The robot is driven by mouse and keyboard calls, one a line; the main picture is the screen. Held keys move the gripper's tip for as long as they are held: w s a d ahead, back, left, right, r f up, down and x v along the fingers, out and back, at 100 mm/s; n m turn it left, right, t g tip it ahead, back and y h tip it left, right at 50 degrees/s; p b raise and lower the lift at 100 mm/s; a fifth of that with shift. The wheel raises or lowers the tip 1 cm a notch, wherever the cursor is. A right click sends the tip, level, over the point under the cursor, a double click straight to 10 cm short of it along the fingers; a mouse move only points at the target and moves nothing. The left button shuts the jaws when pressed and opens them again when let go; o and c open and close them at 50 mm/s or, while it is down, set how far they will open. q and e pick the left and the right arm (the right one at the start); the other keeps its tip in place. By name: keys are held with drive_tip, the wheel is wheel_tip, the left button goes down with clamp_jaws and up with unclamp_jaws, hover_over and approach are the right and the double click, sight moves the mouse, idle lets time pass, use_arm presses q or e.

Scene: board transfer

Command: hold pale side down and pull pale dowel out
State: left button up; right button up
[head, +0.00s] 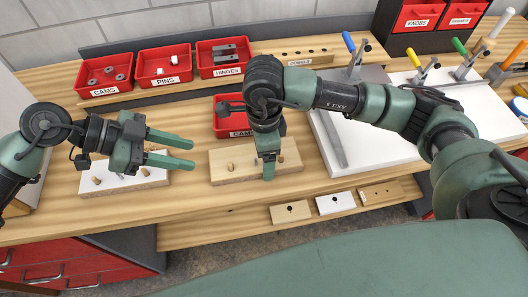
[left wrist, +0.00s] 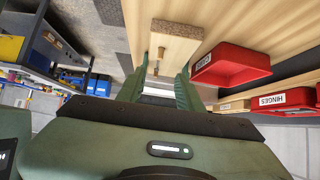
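The pale wooden board (head: 225,175) lies on the bench at the middle of the head view. A short pale dowel (head: 230,167) stands in its left part. My right gripper (head: 268,172) points down at the board's right part; whether it touches or grips anything there is hidden. My left gripper (head: 191,152) is open and empty, its fingers pointing right, to the left of the pale board. The white board (head: 122,186), with wooden dowels on it, lies below it. In the left wrist view, the pale board (left wrist: 178,32) and a dowel (left wrist: 160,53) show ahead between the fingers.
Red bins of cams (head: 104,74), pins (head: 164,66) and hinges (head: 223,58) stand at the back. Another red bin (head: 228,121) is just behind the pale board. A large white panel (head: 372,140) with clamps lies to the right. Small sample plates (head: 291,211) lie at the front edge.

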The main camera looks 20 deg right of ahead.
use_arm(q)
drive_tip(key=shift+c, duration=1)
drive_tip(key=m+t+y, duration=0.1)
drive_tip(key=m+y, duration=0.6)
drive_tip(key=m, duration=2.9)
approach(228, 170)
drive_tip(key=shift+d+x, duration=0.2)
drive_tip(key=shift+x, duration=1.5)
drive_tip(key=shift+d+x, duration=0.25)
drive_tip(key=shift+x, duration=1.45)
drive_tip(key=shift+r, duration=0.1)
drive_tip(key=shift+c, duration=0.4)
